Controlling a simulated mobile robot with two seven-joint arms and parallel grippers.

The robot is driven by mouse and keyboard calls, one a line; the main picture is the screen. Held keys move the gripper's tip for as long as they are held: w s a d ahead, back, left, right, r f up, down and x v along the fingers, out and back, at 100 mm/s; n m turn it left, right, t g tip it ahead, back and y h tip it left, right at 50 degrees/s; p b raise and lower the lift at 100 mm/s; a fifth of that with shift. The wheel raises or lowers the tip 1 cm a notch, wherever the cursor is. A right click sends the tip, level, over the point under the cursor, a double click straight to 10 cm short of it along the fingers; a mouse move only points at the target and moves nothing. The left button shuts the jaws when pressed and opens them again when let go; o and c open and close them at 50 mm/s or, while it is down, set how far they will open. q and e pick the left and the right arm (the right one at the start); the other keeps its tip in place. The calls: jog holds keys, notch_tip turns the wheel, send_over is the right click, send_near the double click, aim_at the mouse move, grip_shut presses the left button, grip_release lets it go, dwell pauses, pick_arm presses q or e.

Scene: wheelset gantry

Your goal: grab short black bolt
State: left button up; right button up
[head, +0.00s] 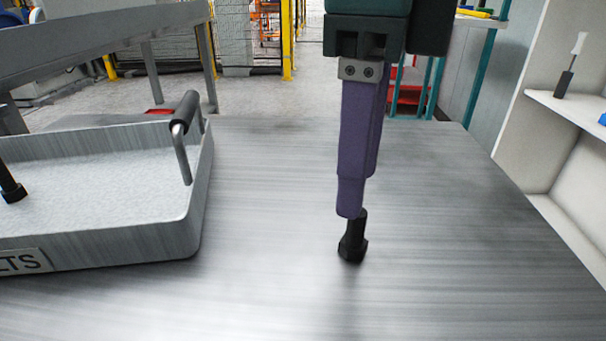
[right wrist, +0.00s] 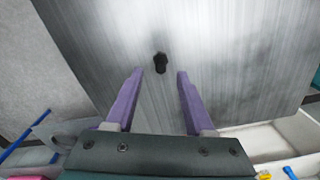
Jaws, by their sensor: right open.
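A short black bolt (head: 352,240) stands upright, head down, on the metal table, right of the tray in the head view. Its upper end is partly hidden behind the purple fingers of my right gripper (head: 350,212). In the right wrist view the bolt (right wrist: 160,63) lies ahead of the open fingers, in line with the gap between them. The right gripper (right wrist: 157,72) is empty, and its fingers do not touch the bolt in that view. My left gripper is not in view.
A grey metal tray (head: 110,240) with a black-gripped handle and a label ending "LTS" stands at the left. Another black bolt (head: 10,188) is inside it. A white shelf (head: 570,105) is at the right. The brushed metal table (head: 270,220) around the bolt is clear.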

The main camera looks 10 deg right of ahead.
aim_at(355, 233)
jog(key=f, duration=0.5)
jog(key=shift+d+f, duration=0.15)
jog(key=shift+d, duration=0.05)
jog(key=shift+c, duration=0.4)
grip_shut()
